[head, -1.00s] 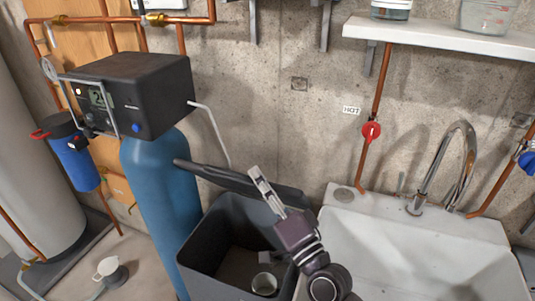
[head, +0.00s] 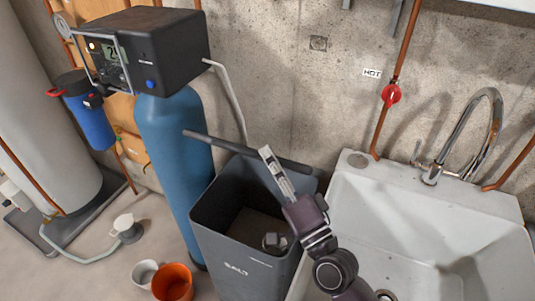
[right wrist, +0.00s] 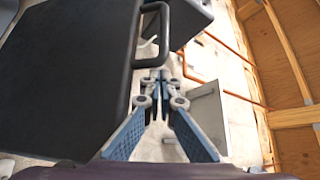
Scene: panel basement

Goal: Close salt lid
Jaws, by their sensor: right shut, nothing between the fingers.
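Some grey item (head: 275,242) shows inside the bin. My right gripper (head: 265,152) is shut and empty, above the bin and in front of the raised lid; I cannot tell if it touches it. In the right wrist view the shut fingertips (right wrist: 165,75) are beside a large dark panel (right wrist: 70,80) with a handle, probably the lid. My left gripper is not in view.
The blue tank (head: 175,135) with its black control box (head: 160,45) stands left of the bin. A white sink (head: 420,230) stands close on the right. An orange bucket (head: 172,282) and a white cup (head: 145,272) are on the floor at front left.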

